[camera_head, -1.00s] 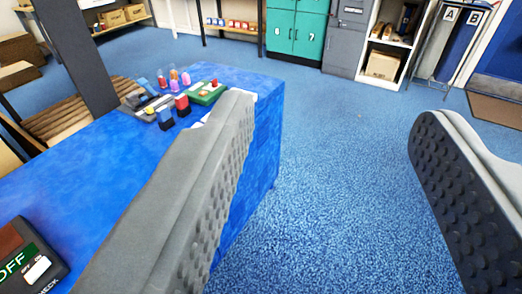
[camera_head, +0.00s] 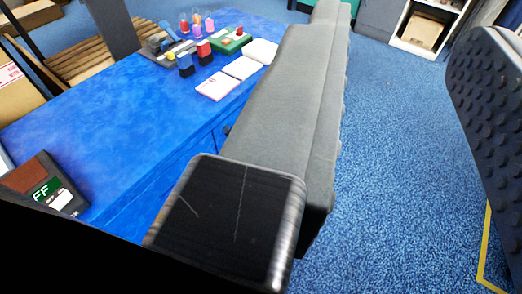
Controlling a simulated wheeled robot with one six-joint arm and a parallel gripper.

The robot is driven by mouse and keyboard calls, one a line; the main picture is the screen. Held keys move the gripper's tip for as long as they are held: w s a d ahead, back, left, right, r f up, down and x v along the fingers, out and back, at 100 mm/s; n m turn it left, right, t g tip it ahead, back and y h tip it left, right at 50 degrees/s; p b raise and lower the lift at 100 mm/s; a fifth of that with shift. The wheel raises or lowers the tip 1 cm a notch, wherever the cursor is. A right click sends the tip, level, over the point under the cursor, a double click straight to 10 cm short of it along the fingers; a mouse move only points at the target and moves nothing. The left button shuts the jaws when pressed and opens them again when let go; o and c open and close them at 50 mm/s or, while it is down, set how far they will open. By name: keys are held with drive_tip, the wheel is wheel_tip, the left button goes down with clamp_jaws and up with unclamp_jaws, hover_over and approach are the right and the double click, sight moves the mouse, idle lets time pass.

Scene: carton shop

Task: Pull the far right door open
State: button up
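My gripper (camera_head: 402,48) is open and empty, with one grey padded finger left of centre and the other at the right edge. Carpet and storage furniture show between the fingers. No full door is in view. Only the low part of a grey cabinet (camera_head: 378,16) and a sliver of a teal cabinet (camera_head: 353,5) show at the top edge, well beyond the fingers. I cannot tell which door is the far right one. The left finger hides part of the blue desk's front.
The blue desk (camera_head: 95,120) runs along the left, with cards, stamps and a small sign on it. A white shelf unit (camera_head: 452,12) holding a carton (camera_head: 422,31) stands at the back right. Blue carpet between the fingers is clear. A yellow floor line (camera_head: 484,250) is at lower right.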

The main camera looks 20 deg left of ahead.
drive_tip(key=w+d+f+n+y, duration=0.1)
drive_tip(key=w+f+n, duration=0.2)
drive_tip(key=w+f, duration=0.7)
drive_tip(key=w+f+n+y, duration=0.1)
drive_tip(key=w+f+n, duration=0.2)
drive_tip(key=w+f, duration=0.8)
drive_tip(key=w+a+f+n+g+y, duration=0.25)
drive_tip(key=w+f+n+y, duration=0.2)
drive_tip(key=w+f, duration=0.8)
drive_tip(key=s+a+f+g+y, duration=0.1)
drive_tip(key=s+f+g+y, duration=0.15)
drive_tip(key=f, duration=0.75)
drive_tip(key=s+a+f+n+g+y, duration=0.1)
drive_tip(key=s+f+y, duration=0.25)
drive_tip(key=f, duration=0.65)
drive_tip(key=s+a+f+g+y, duration=0.1)
drive_tip(key=s+f+g+y, duration=0.2)
drive_tip(key=f, duration=0.6)
drive_tip(key=x, duration=1.7)
drive_tip(key=shift+t, duration=0.4)
drive_tip(key=shift+s, duration=0.15)
drive_tip(key=shift+c, duration=0.4)
clamp_jaws()
